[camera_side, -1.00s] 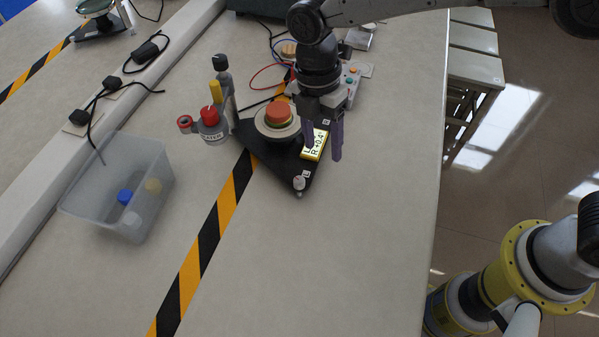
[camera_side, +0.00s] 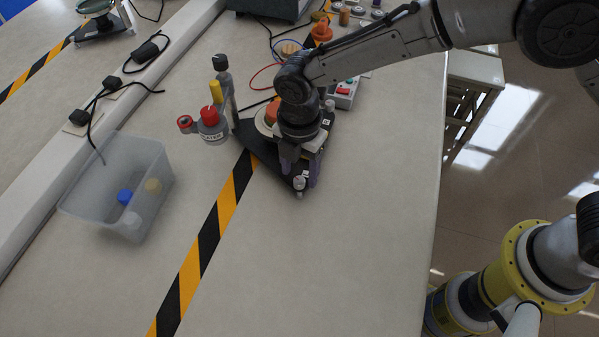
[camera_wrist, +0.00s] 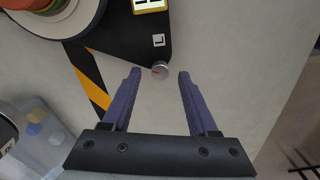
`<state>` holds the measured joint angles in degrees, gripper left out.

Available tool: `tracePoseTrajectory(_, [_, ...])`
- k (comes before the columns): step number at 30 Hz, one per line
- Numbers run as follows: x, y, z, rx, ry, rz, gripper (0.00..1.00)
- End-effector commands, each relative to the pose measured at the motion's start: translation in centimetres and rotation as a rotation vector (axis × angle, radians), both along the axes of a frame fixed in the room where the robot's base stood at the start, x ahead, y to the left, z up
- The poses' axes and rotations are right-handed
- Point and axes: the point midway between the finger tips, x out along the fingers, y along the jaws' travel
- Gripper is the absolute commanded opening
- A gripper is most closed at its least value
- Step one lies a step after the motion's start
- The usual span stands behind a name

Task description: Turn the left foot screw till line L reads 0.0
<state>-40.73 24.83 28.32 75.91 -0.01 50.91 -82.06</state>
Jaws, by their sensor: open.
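The black triangular plate (camera_side: 262,150) lies on the bench. Its front corner carries a small light-capped foot screw (camera_side: 299,184); in the wrist view this screw (camera_wrist: 160,70) has a red mark and sits beside a white "L" tag (camera_wrist: 158,41). My gripper (camera_wrist: 159,76) is open, with one purple finger on each side of the screw near the tips, apart from it. In the side view my gripper (camera_side: 300,170) is over the plate's front part. The yellow-framed display (camera_wrist: 150,6) is cut off at the wrist view's top edge and hidden in the side view, so line L is unreadable.
A red-capped bottle (camera_side: 210,124) and other bottles stand left of the plate. A clear bin (camera_side: 148,207) with several caps is further left. A control box with a red button (camera_side: 344,92) is behind. Bench in front is clear.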

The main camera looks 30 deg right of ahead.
Motion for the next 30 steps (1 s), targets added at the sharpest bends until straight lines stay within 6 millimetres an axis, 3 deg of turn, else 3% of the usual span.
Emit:
tracePoseTrajectory(6, [0.0, 0.0, -1.6, -0.001, 0.001, 0.000, 0.59])
tracePoseTrajectory(15, [0.0, 0.0, -1.8, 0.000, 0.000, 0.000, 0.59])
tracePoseTrajectory(25, [0.0, 0.0, -1.8, 0.000, 0.000, 0.000, 0.00])
tracePoseTrajectory(30, [0.0, 0.0, -1.8, 0.000, 0.000, 0.000, 0.00])
